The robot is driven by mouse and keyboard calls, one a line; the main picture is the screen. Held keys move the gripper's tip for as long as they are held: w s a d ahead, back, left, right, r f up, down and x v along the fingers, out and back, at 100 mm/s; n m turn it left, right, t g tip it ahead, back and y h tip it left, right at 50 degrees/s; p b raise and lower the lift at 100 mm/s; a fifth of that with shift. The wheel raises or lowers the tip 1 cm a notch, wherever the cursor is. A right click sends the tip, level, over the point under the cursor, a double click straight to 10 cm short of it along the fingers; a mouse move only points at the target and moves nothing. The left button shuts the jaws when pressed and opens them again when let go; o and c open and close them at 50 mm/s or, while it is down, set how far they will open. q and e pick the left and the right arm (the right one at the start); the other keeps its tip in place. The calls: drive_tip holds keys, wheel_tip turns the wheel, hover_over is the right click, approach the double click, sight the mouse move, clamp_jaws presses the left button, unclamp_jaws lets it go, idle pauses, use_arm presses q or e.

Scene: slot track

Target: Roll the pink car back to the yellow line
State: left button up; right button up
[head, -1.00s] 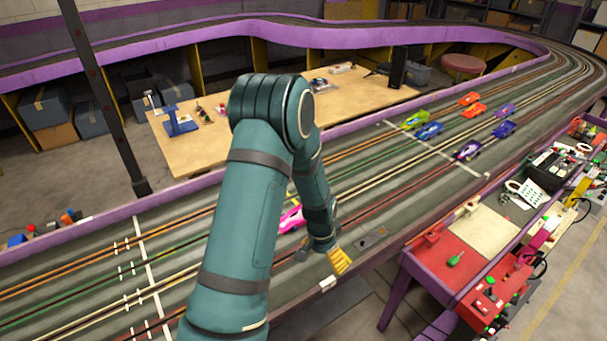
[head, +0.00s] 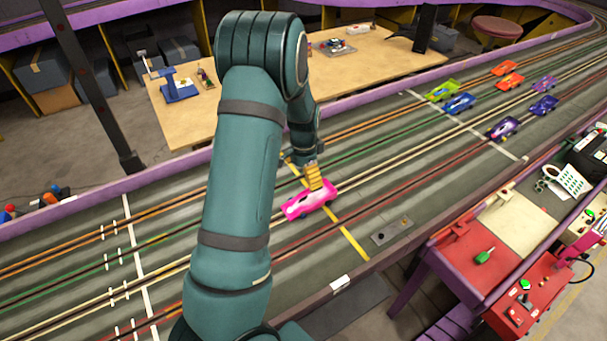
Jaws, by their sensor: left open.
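The pink car (head: 304,206) sits on the slot track (head: 420,150) in the middle of the head view, partly across the yellow line (head: 350,236). The line shows below the car and a short piece shows above it. My left gripper (head: 315,184) has yellow fingers pointing down at the car's upper right part. The fingers are open and overlap the car's far edge in the picture; I cannot tell whether they touch it. My right gripper is not in view.
Several other cars, among them a green one (head: 442,90) and a purple one (head: 503,128), stand near a white line farther right. A grey plate (head: 392,231) lies near the track's front edge. A red-and-cream bench (head: 467,249) stands right of the track.

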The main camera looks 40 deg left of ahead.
sight(304, 198)
use_arm(q)
wheel_tip(304, 198, down, 13)
drive_tip(key=shift+f+b, duration=0.15)
drive_tip(key=shift+b, duration=1)
drive_tip(key=c, duration=1.3)
